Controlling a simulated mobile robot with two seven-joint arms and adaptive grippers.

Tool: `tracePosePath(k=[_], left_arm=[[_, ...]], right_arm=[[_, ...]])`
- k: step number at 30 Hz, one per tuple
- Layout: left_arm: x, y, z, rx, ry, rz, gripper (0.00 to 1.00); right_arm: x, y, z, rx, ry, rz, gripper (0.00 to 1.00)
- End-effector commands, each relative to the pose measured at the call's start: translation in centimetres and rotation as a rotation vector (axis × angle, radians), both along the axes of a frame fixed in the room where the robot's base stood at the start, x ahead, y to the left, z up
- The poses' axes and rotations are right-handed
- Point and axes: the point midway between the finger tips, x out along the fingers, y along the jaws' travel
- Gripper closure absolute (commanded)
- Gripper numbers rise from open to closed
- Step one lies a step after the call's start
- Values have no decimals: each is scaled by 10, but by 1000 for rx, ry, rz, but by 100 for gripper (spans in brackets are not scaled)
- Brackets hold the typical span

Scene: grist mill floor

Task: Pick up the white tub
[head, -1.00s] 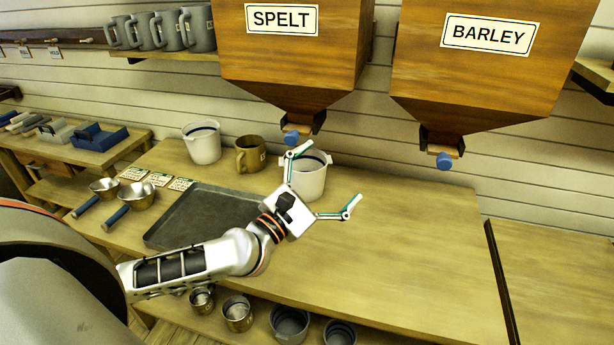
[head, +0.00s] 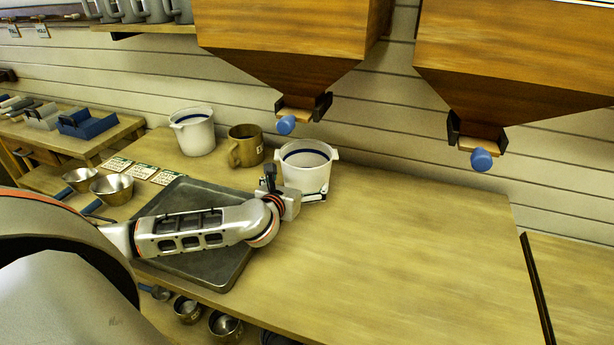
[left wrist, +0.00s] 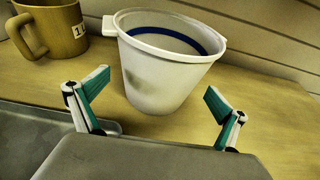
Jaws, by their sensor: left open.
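A white tub (head: 306,172) with a blue band inside its rim and side lugs stands upright on the bench below the left hopper. It also shows large in the left wrist view (left wrist: 165,75), with a grey smudge or shadow on its wall. My left gripper (head: 303,187) is low at the tub's near side. In the left wrist view its two green-padded fingers (left wrist: 156,90) are spread wide, with the tub ahead and between them. The gripper is open and empty. A second white tub (head: 192,133) stands further left at the back. My right gripper is not in view.
A brass mug (head: 245,147) stands just left of the near tub. A dark tray (head: 215,270) lies under my left forearm. Hopper spouts with blue knobs (head: 285,125) hang above. The bench right of the tub is clear.

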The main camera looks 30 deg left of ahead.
Motion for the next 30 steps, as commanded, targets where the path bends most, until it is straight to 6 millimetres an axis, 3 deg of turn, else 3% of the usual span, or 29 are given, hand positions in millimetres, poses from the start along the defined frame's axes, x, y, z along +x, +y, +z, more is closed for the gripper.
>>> tracePosePath(k=[8,17,21,22,24,30], left_arm=[[33,7,-16,0,0,1,0],[37,8,-17,1,0,0,0],[37,8,-17,1,0,0,36],[37,8,-17,1,0,0,41],[38,8,-15,2,-4,0,46],[37,8,-14,2,-3,0,46]], right_arm=[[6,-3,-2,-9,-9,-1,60],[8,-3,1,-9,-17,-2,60],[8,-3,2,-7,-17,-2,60],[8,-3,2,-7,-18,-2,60],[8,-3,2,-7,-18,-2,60],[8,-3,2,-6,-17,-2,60]])
